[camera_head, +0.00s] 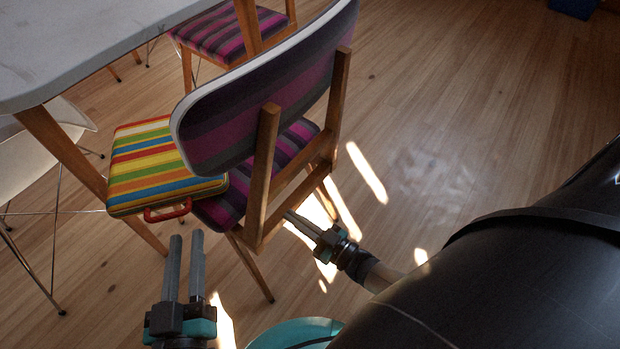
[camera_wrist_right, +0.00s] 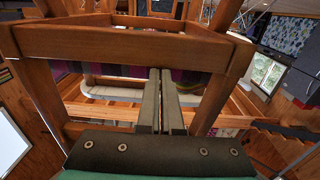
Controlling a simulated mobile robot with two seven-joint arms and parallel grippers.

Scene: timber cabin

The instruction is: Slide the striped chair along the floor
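The striped chair (camera_head: 250,95) stands upright beside the table, its purple and grey striped back facing me, with wooden posts and legs. Its wooden frame also fills the upper part of the right wrist view (camera_wrist_right: 120,45). My left gripper (camera_head: 186,237) is open and empty, above the floor in front of the chair, apart from it. My right gripper (camera_head: 290,214) has its fingers together, pointing at the lower rear frame of the chair. In the right wrist view its fingertips (camera_wrist_right: 160,71) overlap the area below a cross rail; I cannot tell whether they touch.
A multicoloured striped case (camera_head: 150,165) with a red handle lies at the chair's seat, to the left. A white-topped table (camera_head: 90,40) stands at the upper left. A second striped chair (camera_head: 228,32) and a white chair (camera_head: 40,150) are near it.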

